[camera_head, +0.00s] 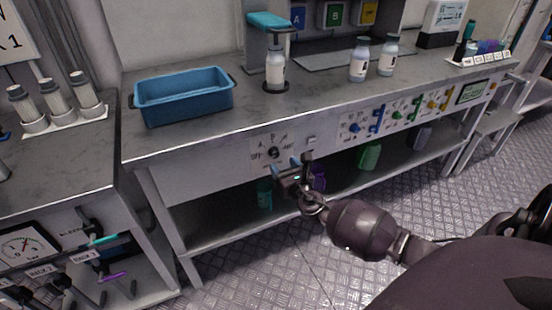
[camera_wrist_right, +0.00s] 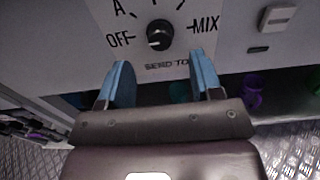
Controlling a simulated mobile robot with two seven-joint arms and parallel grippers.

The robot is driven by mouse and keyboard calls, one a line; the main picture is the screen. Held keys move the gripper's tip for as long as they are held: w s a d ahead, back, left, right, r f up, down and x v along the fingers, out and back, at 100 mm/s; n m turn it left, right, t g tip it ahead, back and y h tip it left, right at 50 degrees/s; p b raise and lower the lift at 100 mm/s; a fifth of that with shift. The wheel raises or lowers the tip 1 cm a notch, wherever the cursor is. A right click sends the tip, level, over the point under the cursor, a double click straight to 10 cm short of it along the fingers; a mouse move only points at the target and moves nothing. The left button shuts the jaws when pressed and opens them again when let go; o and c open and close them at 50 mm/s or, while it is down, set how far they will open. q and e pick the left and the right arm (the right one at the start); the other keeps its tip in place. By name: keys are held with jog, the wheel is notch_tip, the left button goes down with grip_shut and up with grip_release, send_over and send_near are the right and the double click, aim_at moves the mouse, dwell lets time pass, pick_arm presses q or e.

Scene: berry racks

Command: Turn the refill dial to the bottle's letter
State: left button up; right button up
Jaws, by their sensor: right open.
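The refill dial (camera_head: 274,153) is a small black knob on a pale plate on the bench front. In the right wrist view the dial (camera_wrist_right: 158,36) has OFF at its left, A at upper left, MIX at its right and a cut-off mark above. A pale mark shows on the knob, but I cannot tell its setting. My right gripper (camera_head: 286,166) is open, its blue fingers (camera_wrist_right: 160,62) just below and either side of the knob, apparently not touching it. A white bottle (camera_head: 275,75) stands upright under the teal-topped dispenser (camera_head: 271,20); its letter is unreadable. My left gripper is not in view.
A blue bin (camera_head: 184,95) sits on the bench left of the dispenser. Two white bottles (camera_head: 358,62) (camera_head: 388,57) stand farther right. Blue, green and yellow controls (camera_head: 398,115) line the bench front right of the dial. A shelf (camera_head: 225,222) lies below.

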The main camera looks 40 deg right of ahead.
aim_at(276, 156)
jog(key=x, duration=0.3)
jog(key=shift+w+d+f, duration=0.1)
jog(key=shift+w, duration=0.25)
jog(key=shift+w+d+b, duration=0.1)
jog(key=shift+w+b, duration=0.25)
jog(key=shift+w, duration=0.15)
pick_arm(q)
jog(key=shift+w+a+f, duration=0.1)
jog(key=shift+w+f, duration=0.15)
pick_arm(e)
jog(key=shift+w, duration=0.15)
jog(key=c, duration=0.9)
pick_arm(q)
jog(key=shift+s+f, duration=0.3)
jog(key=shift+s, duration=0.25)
